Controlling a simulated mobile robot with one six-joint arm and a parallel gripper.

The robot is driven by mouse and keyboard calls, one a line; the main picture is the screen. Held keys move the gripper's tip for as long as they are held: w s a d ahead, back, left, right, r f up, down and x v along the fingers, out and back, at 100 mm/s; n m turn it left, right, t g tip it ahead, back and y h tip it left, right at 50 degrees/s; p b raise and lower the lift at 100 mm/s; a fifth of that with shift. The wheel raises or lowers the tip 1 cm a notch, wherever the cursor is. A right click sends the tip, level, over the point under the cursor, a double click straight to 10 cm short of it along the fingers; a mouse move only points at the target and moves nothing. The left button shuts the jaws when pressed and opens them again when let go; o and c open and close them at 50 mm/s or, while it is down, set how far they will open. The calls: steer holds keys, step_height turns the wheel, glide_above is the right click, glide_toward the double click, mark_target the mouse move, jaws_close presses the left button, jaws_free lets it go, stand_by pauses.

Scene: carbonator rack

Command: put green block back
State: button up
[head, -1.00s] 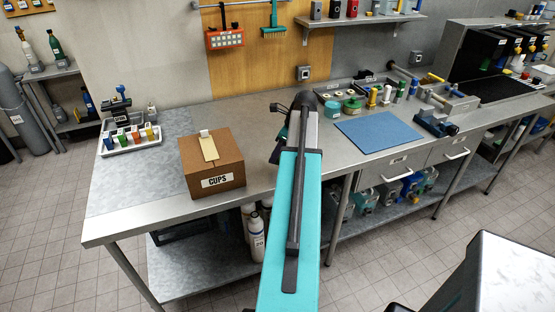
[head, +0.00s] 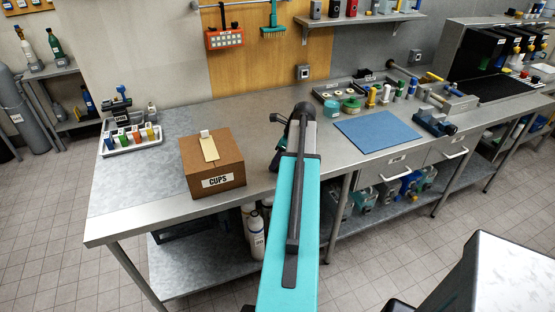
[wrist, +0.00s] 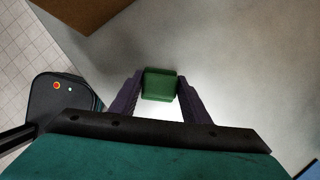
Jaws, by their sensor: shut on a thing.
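My gripper (wrist: 160,90) is shut on a green block (wrist: 159,84) in the wrist view, with one dark finger on each side of it. The block is above the bare steel worktop.
A brown cardboard box marked CUPS (head: 222,181) stands on the bench (head: 262,117) between the tray and my arm. A blue mat (head: 378,132) lies to the right of my arm. Jars and tools stand behind the mat. The worktop behind the box is clear.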

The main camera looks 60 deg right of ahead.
steer(key=o, duration=0.9)
steer(key=shift+f, duration=0.1)
steer(key=shift+o, duration=0.2)
steer(key=b+v, duration=0.2)
steer(key=v, duration=1)
steer(key=shift+b, duration=0.4)
